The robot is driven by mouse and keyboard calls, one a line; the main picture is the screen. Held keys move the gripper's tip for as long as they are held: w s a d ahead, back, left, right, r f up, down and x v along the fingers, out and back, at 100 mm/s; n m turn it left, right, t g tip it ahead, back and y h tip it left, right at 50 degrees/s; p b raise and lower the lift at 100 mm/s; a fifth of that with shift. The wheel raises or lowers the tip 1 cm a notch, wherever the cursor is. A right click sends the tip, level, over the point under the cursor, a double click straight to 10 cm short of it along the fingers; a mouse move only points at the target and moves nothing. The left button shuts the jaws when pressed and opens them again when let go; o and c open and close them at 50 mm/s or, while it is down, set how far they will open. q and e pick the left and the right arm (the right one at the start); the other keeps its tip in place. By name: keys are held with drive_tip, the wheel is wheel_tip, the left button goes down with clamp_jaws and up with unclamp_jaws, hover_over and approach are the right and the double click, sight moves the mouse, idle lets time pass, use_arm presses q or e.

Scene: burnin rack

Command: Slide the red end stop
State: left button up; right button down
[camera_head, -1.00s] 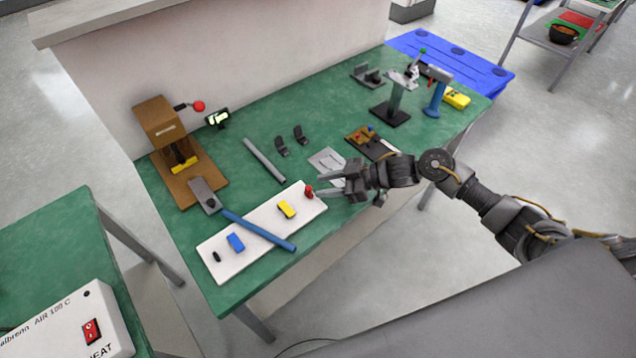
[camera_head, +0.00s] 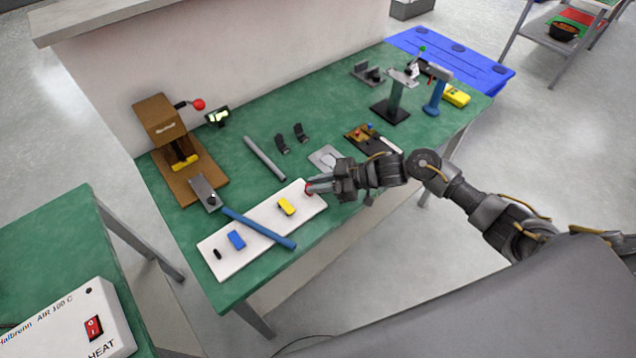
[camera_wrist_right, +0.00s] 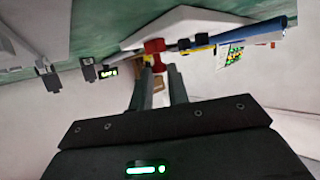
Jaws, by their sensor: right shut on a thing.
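The red end stop (camera_head: 308,189) stands at the right end of the white board (camera_head: 222,266). My right gripper (camera_head: 318,187) is shut on it from the right, and its fingers partly hide it in the head view. In the right wrist view the red end stop (camera_wrist_right: 155,56) shows at the tips of my right gripper's fingers (camera_wrist_right: 158,72). A yellow block (camera_head: 287,206) and a blue block (camera_head: 237,240) sit on the board, with a small black piece (camera_head: 217,254) near its left end. My left gripper does not show.
A blue rod (camera_head: 262,229) lies across the board. A grey rod (camera_head: 264,157) and two small black brackets (camera_head: 292,137) lie behind it on the green bench. A wooden press (camera_head: 170,140) stands at the left, and a grey stand (camera_head: 394,100) at the back right.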

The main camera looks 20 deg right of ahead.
drive_tip(key=a, duration=0.1)
drive_tip(key=s+a+p, duration=0.1)
drive_tip(key=a, duration=0.1)
drive_tip(key=shift+s+a+r+p, duration=0.1)
drive_tip(key=shift+s+a+p, duration=0.15)
drive_tip(key=shift+a+p, duration=0.15)
drive_tip(key=c, duration=1.4)
unclamp_jaws()
drive_tip(key=shift+d, duration=0.15)
drive_tip(key=b+v, duration=0.2)
drive_tip(key=v, duration=0.7)
drive_tip(key=shift+s+d, duration=0.15)
drive_tip(key=shift+d, duration=0.1)
drive_tip(key=shift+s+d+r, duration=0.2)
drive_tip(key=shift+d+r, duration=0.1)
drive_tip(key=shift+d, duration=0.1)
